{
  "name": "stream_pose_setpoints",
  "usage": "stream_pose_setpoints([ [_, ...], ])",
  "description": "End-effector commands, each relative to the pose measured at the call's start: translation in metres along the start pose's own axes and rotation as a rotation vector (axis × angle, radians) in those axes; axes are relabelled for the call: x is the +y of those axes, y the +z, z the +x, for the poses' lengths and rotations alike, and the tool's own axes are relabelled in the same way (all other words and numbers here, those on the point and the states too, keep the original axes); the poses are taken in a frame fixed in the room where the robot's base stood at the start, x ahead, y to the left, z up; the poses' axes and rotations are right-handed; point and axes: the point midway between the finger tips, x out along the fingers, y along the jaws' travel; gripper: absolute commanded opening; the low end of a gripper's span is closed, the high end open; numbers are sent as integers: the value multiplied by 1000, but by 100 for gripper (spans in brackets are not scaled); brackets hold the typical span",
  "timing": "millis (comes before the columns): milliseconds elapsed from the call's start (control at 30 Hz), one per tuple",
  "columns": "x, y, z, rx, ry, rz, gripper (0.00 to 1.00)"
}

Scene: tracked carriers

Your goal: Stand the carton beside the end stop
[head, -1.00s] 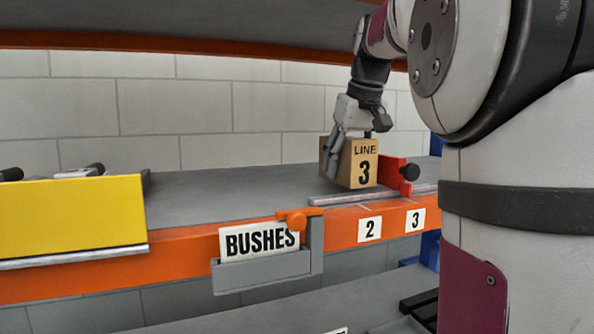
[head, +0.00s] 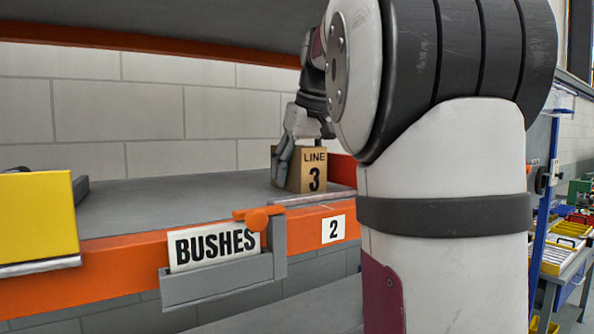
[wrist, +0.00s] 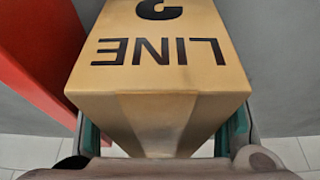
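The carton (head: 314,170) is a brown box marked LINE 3. It stands upright on the grey shelf near the front rail, at the centre of the head view. It also fills the middle of the wrist view (wrist: 160,80). In the wrist view, a finger lies against each side of the carton. The red end stop (head: 343,170) is just right of the carton, partly hidden by my arm.
A silver rail (head: 312,198) runs along the shelf edge, above a label reading 2 (head: 333,229). A BUSHES card holder (head: 220,278) hangs from the orange beam. A yellow panel (head: 35,220) is at left. The shelf (head: 170,200) between is clear. An upper shelf hangs overhead.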

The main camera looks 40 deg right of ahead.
Motion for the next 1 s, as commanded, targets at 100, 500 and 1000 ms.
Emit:
stream_pose_setpoints([
  [100, 0, 0, 0, 0, 0, 0, 60],
  [500, 0, 12, -20, 3, 0, 1, 60],
  [1000, -1, 96, -54, 2, 1, 0, 60],
])
